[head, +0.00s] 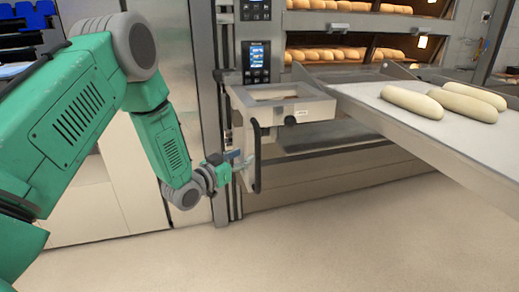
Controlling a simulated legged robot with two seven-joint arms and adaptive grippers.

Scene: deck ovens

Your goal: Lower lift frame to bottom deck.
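The lift frame (318,108) is a pale grey bracket-like frame in front of the oven, at about the height of the loading board beside it. A black vertical bar handle (257,172) hangs from its left front side. My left gripper (243,168) is small in the head view, just left of the handle and close to it. The fingertips are too small to show whether they touch the handle or are open or shut. The bottom deck (340,133) seems to be the dark opening low behind the frame. My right gripper is out of view.
A sloping loading board (440,133) with several pale dough loaves (412,101) reaches in from the right. Baked loaves (345,54) sit in lit upper decks. A control panel (256,60) stands left of the decks. The floor (330,240) in front is clear.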

